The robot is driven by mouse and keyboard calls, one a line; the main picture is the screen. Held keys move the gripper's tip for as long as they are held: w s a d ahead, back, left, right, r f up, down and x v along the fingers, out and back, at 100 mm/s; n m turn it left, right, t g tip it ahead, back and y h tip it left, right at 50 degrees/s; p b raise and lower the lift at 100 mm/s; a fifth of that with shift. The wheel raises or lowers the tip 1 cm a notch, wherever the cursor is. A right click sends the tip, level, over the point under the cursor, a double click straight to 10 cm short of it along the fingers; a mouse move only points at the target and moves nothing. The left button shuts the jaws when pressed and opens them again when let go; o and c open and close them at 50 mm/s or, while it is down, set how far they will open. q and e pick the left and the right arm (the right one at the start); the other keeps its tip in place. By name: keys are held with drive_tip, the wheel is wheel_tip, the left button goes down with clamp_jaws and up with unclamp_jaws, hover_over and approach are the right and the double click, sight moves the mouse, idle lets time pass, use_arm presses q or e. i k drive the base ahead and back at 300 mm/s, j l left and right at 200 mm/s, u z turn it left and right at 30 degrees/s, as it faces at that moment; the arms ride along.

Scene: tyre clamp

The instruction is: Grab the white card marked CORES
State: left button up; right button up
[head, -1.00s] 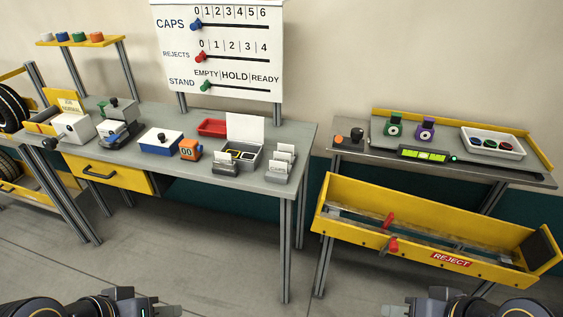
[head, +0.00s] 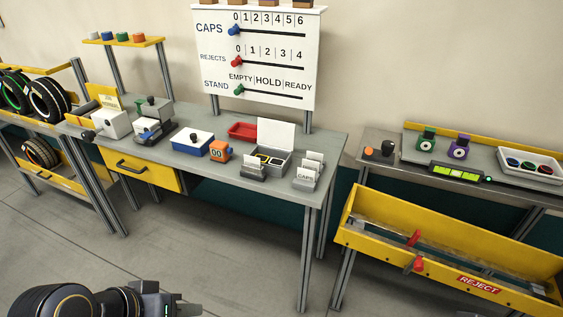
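Small white cards stand in two grey holders on the grey workbench (head: 250,192). The right holder (head: 306,184) has several cards; its front card (head: 306,176) seems to read CAPS. The left holder (head: 252,174) has a white card (head: 254,162) with lettering too small to read. I cannot tell which card is marked CORES. My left gripper (head: 190,308) is low at the bottom edge, in front of the bench and well away from the cards. Its fingertips are partly cut off, so its opening is unclear. My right gripper is out of view.
Near the cards are an open grey box (head: 270,160), a red tray (head: 243,131), an orange counter (head: 220,152) and a blue-white box (head: 192,143). A yellow reject bin (head: 450,262) stands right. The floor before the bench is clear.

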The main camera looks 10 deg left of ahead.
sight(249, 160)
drive_tip(key=i+u, duration=0.4)
drive_tip(key=i+l+u, duration=0.15)
drive_tip(key=i+u, duration=0.25)
drive_tip(key=i+l+u, duration=0.3)
drive_tip(key=i+u, duration=0.15)
